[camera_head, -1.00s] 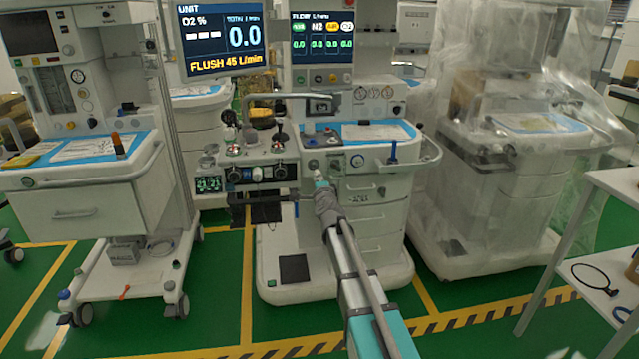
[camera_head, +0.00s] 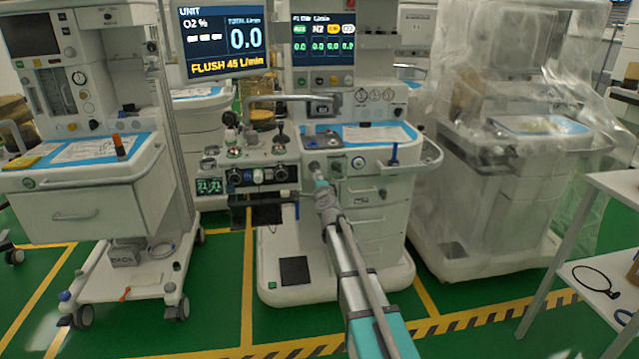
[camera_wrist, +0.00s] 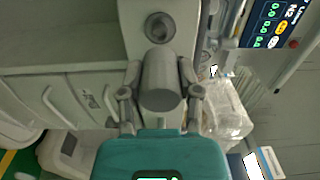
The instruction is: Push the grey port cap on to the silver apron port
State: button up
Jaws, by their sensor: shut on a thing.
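The grey port cap (camera_wrist: 160,82) is a plain cylinder held between the two fingers of my gripper (camera_wrist: 160,95) in the wrist view. The silver apron port (camera_wrist: 160,27) is a round metal ring with a dark centre on the pale apron, just beyond the cap's far end. A short strip of pale panel shows between cap and port, so they look apart; the exact gap cannot be told. In the head view my gripper (camera_head: 319,180) is at the front of the middle cart's apron, and the cap and port are too small to tell apart there.
The middle cart (camera_head: 365,185) has drawers below the apron and a blue-edged worktop above. A knob panel (camera_head: 258,174) lies just left of my gripper. A plastic-draped cart (camera_head: 500,190) stands at right, another cart (camera_head: 80,200) at left. Green floor is free in front.

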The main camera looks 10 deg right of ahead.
aim_at(314, 169)
jog(key=shift+w, duration=2)
jog(key=shift+w, duration=1.4)
dwell(1.3)
jog(key=o, duration=1.1)
jog(key=shift+s, duration=0.15)
jog(key=s, duration=1.1)
jog(key=shift+s, duration=0.35)
jog(key=shift+a, duration=0.1)
